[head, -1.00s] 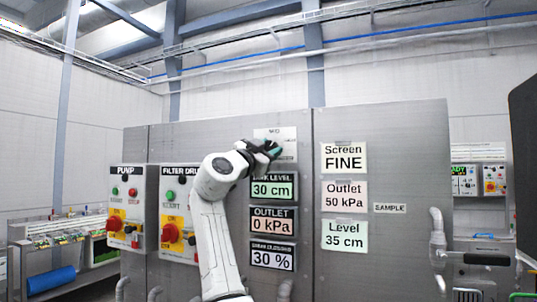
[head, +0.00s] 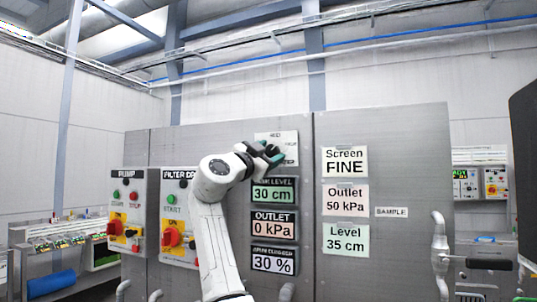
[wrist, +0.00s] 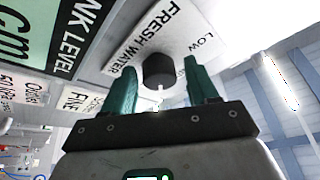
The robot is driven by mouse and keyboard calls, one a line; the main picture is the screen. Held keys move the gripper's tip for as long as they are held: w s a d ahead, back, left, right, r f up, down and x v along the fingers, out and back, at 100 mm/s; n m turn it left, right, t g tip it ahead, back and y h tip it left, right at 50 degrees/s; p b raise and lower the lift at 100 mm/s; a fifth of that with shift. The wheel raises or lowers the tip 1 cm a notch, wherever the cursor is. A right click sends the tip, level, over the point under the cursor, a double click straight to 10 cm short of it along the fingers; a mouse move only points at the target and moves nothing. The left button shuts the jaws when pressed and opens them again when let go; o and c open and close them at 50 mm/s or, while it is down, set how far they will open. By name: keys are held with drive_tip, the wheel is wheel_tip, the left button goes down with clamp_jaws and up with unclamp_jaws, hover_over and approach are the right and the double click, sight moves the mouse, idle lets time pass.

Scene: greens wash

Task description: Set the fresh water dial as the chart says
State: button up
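The fresh water dial is a dark round knob (wrist: 158,70) on a white plate (wrist: 187,30) lettered FRESH WATER and LOW in the wrist view. The plate also shows in the head view (head: 290,138), partly behind my gripper. My gripper (wrist: 162,90) has two teal fingers spread apart, with the knob beyond and between their tips. I cannot tell whether they touch it. In the head view my gripper (head: 273,155) is in front of the plate's lower part. Posted cards read Screen FINE (head: 345,161), Outlet 50 kPa (head: 345,197) and Level 35 cm (head: 346,238).
Displays below the plate read 30 cm (head: 273,191), OUTLET 0 kPa (head: 273,225) and 30 % (head: 272,259). Pump (head: 127,210) and filter drum (head: 178,215) switch boxes are to the left. A pipe with a black-handled valve (head: 489,263) and a SAMPLE label are right.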

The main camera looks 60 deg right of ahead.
drive_tip(key=shift+o, duration=0.4)
drive_tip(key=shift+a+f, duration=0.15)
drive_tip(key=shift+a, duration=0.2)
drive_tip(key=b+v, duration=0.2)
drive_tip(key=v, duration=0.8)
drive_tip(key=shift+w, duration=0.1)
